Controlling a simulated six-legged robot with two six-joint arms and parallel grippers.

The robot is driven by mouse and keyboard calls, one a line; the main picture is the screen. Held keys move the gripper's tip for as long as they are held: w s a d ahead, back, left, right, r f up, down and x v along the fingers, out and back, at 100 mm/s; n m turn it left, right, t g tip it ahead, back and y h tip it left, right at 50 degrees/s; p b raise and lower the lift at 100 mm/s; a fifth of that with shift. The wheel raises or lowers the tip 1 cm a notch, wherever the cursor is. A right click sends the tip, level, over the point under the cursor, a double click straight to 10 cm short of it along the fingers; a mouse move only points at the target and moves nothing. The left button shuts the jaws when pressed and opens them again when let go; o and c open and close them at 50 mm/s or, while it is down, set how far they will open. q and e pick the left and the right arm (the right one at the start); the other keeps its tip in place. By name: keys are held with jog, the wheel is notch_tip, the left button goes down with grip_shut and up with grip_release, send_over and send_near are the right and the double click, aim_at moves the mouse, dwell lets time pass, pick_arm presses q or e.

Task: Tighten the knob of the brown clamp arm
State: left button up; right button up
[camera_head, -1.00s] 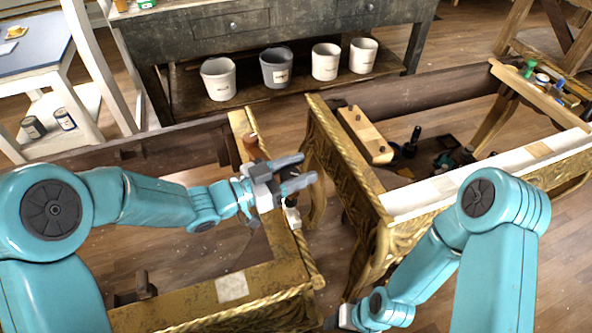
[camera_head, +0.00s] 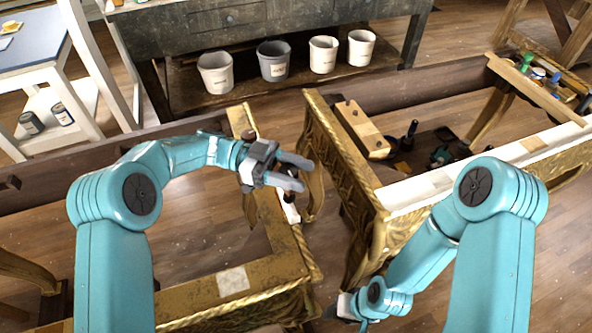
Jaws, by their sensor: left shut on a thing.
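My left gripper (camera_head: 304,175) is over the inner rail of the left gilt frame (camera_head: 270,215), its fingers pointing right and slightly down. It is shut on the knob, which the fingers mostly hide. Just below the fingers is a dark brown piece with a white part (camera_head: 291,212) on the rail; I cannot make out the clamp arm's full shape.
Several pots stand on the shelf behind, including a grey pot (camera_head: 273,62). A narrow gap separates the two frames.

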aim_at(296, 174)
pick_arm(q)
jog(key=shift+r+m+g+y, duration=0.25)
jog(key=shift+m+g+y, duration=0.25)
jog(key=shift+g, duration=0.4)
jog(key=shift+r+m, duration=0.1)
jog(key=shift+m, duration=0.2)
jog(key=o, duration=1)
jog(key=shift+s, duration=0.2)
notch_tip(296, 174, up, 20)
jog(key=shift+f+p, duration=0.1)
jog(key=shift+p, duration=0.45)
